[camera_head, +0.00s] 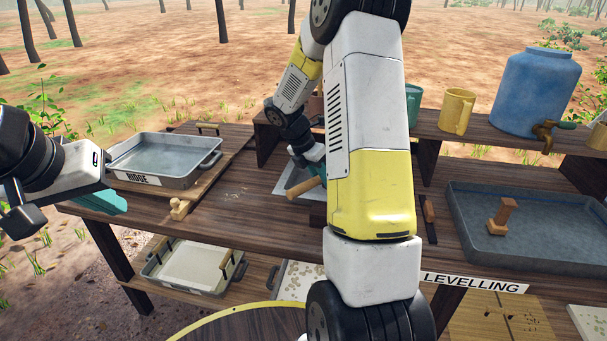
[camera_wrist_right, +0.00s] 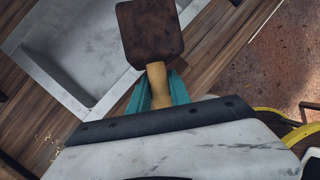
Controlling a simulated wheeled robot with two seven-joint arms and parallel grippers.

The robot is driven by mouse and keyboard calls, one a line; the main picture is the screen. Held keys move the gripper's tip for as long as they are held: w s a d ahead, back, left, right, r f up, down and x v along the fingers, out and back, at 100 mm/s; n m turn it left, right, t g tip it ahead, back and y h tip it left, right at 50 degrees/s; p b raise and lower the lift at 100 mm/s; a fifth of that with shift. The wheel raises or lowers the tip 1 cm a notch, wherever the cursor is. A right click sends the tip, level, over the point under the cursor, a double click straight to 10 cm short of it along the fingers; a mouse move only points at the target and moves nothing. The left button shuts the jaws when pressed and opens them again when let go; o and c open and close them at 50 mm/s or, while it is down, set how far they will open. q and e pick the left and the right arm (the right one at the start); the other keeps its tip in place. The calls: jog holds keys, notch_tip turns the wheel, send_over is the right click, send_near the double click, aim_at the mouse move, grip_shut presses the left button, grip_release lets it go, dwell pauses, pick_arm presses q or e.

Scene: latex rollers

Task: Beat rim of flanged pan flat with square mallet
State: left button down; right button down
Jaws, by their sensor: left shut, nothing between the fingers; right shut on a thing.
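The square mallet (camera_wrist_right: 150,32) has a dark brown flat head and a tan handle. My right gripper (camera_wrist_right: 158,88) is shut on the handle with its teal fingers. The flanged pan (camera_wrist_right: 88,45) is pale grey with a wide flat rim, and the mallet head overlaps its right side in the right wrist view. I cannot tell whether they touch. In the head view the pan (camera_head: 296,178) shows only partly behind my right arm, with the tan handle (camera_head: 305,187) in front of it. My left gripper (camera_head: 108,203) is shut and empty at the table's left edge.
A grey tray marked RIDGE (camera_head: 165,178) stands at the left beside a wooden peg (camera_head: 180,208). A shelf behind bears a yellow mug (camera_head: 456,110) and blue water container (camera_head: 533,90).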

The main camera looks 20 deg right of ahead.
jog(key=shift+r, duration=0.1)
jog(key=shift+r, duration=2.45)
jog(key=a+f+m+g, duration=0.1)
jog(key=a+f+m, duration=0.1)
jog(key=m, duration=0.1)
jog(key=s+a+f+m+g+y, duration=0.1)
jog(key=a+f+m, duration=0.1)
jog(key=m, duration=0.1)
jog(key=s+a+f+m+g+y, duration=0.1)
jog(key=a+f+m, duration=0.1)
jog(key=m, duration=0.1)
jog(key=shift+s+f+m+g, duration=0.2)
jog(key=shift+f+m+g, duration=0.2)
jog(key=a+f+m+y, duration=0.1)
jog(key=a+f+m, duration=0.1)
jog(key=a+m, duration=0.1)
jog(key=s+a+f+m+y, duration=0.1)
jog(key=a+m+y, duration=0.1)
jog(key=m, duration=0.4)
jog(key=a+f+m+y, duration=0.2)
jog(key=a+m, duration=0.1)
jog(key=m, duration=0.1)
jog(key=shift+s+a+f+m, duration=0.3)
jog(key=shift+s+a+m, duration=0.05)
jog(key=shift+a+m, duration=0.05)
jog(key=shift+w, duration=0.1)
